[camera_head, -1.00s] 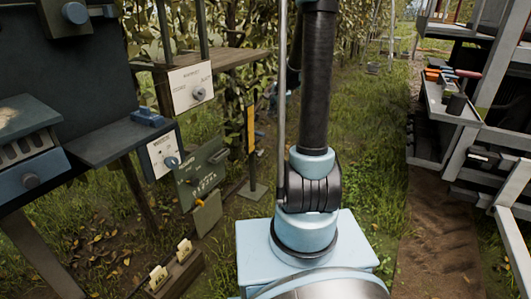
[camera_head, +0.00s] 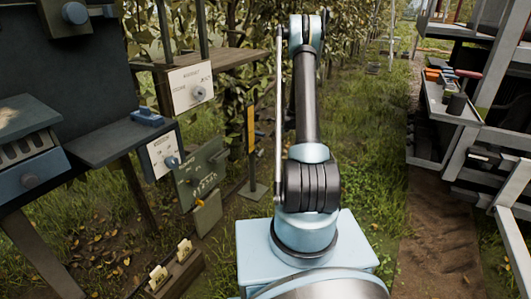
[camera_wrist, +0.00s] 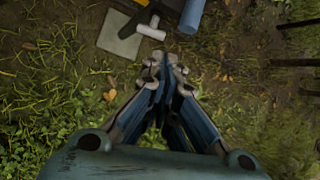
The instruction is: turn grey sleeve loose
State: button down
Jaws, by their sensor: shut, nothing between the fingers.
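My gripper (camera_wrist: 163,68) is shut and empty in the wrist view, its fingertips together above grass and soil. Just beyond the tips is a pale grey T-shaped piece (camera_wrist: 151,30), which may be the grey sleeve; I cannot tell for sure. A dark bar and a blue cylinder (camera_wrist: 191,14) are close to it, cut off by the top edge. The fingertips appear apart from the grey piece. In the head view my arm rises from its pale blue base, and the gripper is hidden there.
A flat square plate (camera_wrist: 120,36) lies beyond the fingers at the upper left. In the head view, a yellow-marked post (camera_head: 251,135) stands left of my arm. A dark bench (camera_head: 110,145) with panels is at left, a tool rack (camera_head: 450,105) at right. Grass lies between.

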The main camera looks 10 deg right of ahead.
notch_tip(320, 180, down, 4)
jog(key=w+m, duration=0.1)
jog(key=w, duration=0.1)
send_near(258, 152)
jog(key=w+d+f, duration=0.2)
jog(key=w+f, duration=0.2)
jog(key=f, duration=0.1)
jog(key=shift+d+f, duration=0.2)
dwell(0.4)
